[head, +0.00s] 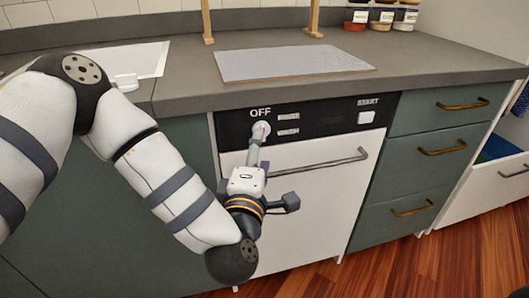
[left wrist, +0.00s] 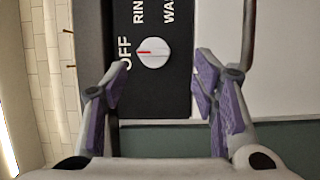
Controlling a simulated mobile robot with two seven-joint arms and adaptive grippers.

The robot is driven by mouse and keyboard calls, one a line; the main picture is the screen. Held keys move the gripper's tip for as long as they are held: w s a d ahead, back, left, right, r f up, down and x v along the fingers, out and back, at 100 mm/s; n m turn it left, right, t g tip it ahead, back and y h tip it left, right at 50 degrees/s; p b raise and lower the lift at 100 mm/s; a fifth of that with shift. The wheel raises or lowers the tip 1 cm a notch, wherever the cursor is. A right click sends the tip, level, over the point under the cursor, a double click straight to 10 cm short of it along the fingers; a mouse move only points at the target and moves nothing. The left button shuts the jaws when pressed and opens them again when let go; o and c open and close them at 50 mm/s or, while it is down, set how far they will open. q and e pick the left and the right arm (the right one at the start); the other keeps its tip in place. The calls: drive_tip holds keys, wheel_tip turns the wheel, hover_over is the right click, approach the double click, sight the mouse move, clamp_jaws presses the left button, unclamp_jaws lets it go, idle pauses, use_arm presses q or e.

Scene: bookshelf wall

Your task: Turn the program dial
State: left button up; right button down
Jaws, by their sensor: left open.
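The program dial (head: 261,129) is a round white knob on the black control panel (head: 330,119) of the white dishwasher. In the left wrist view the dial (left wrist: 153,52) has a red mark pointing to the OFF label. My left gripper (head: 259,158) is in front of the panel at the dial, partly covering the area just below it. In the left wrist view its two purple-padded fingers (left wrist: 161,82) are open, one on each side of the dial's line. The dial shows beyond the fingertips, and no contact is visible. My right gripper is not in view.
A START button (head: 366,118) sits at the panel's right. The dishwasher handle (head: 318,162) runs below the panel. A grey countertop (head: 190,82) with a board (head: 292,63) is above. Green drawers (head: 425,152) stand to the right, beside an open white drawer (head: 495,182).

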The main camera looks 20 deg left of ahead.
sight(260, 125)
use_arm(q)
drive_tip(key=x, duration=0.5)
drive_tip(key=shift+d+r, duration=0.15)
drive_tip(key=shift+r, duration=0.25)
drive_tip(key=c, duration=1.2)
drive_tip(key=shift+o, duration=0.2)
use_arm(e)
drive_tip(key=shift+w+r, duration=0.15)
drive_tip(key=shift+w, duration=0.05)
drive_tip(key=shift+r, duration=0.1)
use_arm(q)
drive_tip(key=shift+w+d+r+m+g+y+p, duration=0.2)
drive_tip(key=shift+m+g+p, duration=0.55)
drive_tip(key=shift+m+p, duration=0.75)
drive_tip(key=shift+s+a+r+m+g+y+p, duration=0.15)
drive_tip(key=shift+m+g+y+p, duration=0.4)
drive_tip(key=shift+m+p, duration=0.95)
drive_tip(key=shift+w+d+r+m+g+y+p, duration=0.15)
drive_tip(key=shift+m+g+p, duration=0.75)
drive_tip(key=shift+m+p, duration=0.6)
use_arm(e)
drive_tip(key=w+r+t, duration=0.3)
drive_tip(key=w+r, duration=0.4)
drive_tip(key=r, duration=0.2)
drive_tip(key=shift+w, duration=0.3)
use_arm(q)
drive_tip(key=shift+s+f, duration=0.1)
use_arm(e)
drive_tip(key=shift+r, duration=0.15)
